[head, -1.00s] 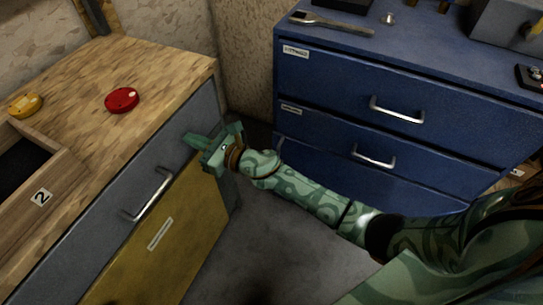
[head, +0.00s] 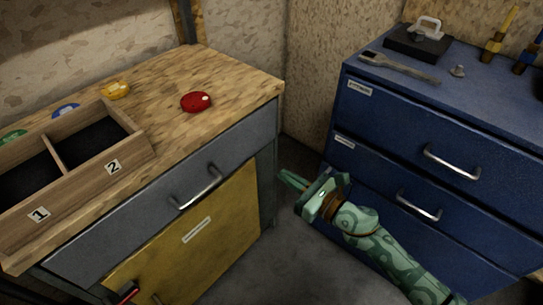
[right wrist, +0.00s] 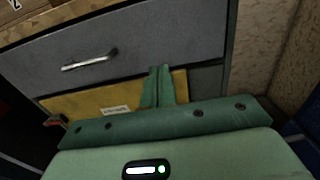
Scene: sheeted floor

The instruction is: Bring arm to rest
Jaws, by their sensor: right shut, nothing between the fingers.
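My right gripper (head: 291,181) is in the gap between the wooden-topped cabinet and the blue drawer cabinet, above the floor. In the right wrist view its two fingers (right wrist: 158,88) are together with nothing between them. They point toward the cabinet's grey drawer (right wrist: 130,45) and yellow door (right wrist: 82,101), and I cannot tell how far off these are. The right forearm (head: 385,258) comes in from the lower right. My left gripper is not in view.
A divided wooden tray (head: 80,178) sits on the wooden top (head: 228,86), with red (head: 196,102), yellow (head: 116,90), blue (head: 66,111) and green (head: 13,138) objects near it. The blue cabinet (head: 385,125) stands right, bearing a wrench (head: 400,68). Bare floor (head: 300,262) lies between.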

